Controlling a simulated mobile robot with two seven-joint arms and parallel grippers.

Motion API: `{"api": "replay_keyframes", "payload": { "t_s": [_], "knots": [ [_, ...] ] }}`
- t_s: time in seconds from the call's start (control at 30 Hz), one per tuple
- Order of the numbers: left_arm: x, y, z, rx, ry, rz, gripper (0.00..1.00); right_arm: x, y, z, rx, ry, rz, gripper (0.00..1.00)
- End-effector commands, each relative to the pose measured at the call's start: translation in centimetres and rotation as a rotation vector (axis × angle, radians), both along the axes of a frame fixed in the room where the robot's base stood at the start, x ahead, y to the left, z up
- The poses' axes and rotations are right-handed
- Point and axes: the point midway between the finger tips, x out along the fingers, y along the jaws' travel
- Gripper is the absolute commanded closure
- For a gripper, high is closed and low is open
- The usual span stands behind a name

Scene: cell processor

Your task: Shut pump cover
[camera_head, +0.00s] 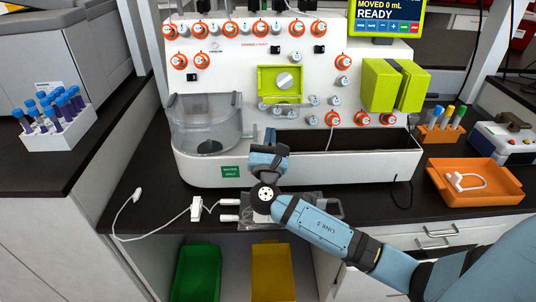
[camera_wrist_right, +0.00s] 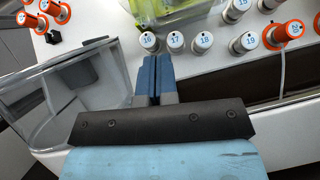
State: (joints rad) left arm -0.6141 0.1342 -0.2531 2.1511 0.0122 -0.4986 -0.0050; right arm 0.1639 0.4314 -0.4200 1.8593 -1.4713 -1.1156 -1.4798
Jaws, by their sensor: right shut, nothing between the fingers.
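The white cell processor (camera_head: 240,60) stands on the dark bench. A lime-green frame (camera_head: 262,82) with a grey dial (camera_head: 285,81) inside sits mid-front, with a lime-green ledge along its bottom. Two larger lime-green panels (camera_head: 380,85) stand angled at its right. I cannot tell for certain which lime-green part is the pump cover. My right gripper (camera_head: 268,150) is shut and empty, in front of and below the lime-green frame. In the right wrist view its fingers (camera_wrist_right: 157,78) point up toward the numbered knobs and the lime-green part (camera_wrist_right: 180,10). My left gripper is out of view.
A clear bowl (camera_head: 207,125) is left of my right gripper; a dark recessed tray (camera_head: 345,141) is right. Numbered grey and orange knobs (camera_head: 332,118) stick out below the frame. An orange tray (camera_head: 478,194) and tube racks (camera_head: 58,133) stand aside.

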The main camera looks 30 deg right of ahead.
Motion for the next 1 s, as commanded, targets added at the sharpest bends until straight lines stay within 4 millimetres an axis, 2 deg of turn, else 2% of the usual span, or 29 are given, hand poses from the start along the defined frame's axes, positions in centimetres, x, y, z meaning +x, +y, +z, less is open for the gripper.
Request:
{"api": "replay_keyframes", "payload": {
  "t_s": [0.03,0.2,0.6,0.9,1.0],
  "knots": [
    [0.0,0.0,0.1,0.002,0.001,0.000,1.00,0.1,-0.2,0.8,-0.001,-0.001,0.000,1.00],
    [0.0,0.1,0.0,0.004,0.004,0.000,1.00,0.4,-0.6,1.9,0.001,0.001,0.000,1.00],
    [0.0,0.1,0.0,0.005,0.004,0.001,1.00,0.4,-0.7,2.1,0.000,0.002,0.000,1.00],
    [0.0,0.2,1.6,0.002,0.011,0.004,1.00,1.3,-0.6,3.0,0.024,0.038,0.000,1.00],
    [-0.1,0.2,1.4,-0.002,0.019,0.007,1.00,1.5,-0.6,2.9,0.030,0.048,0.000,1.00]
  ]
}}
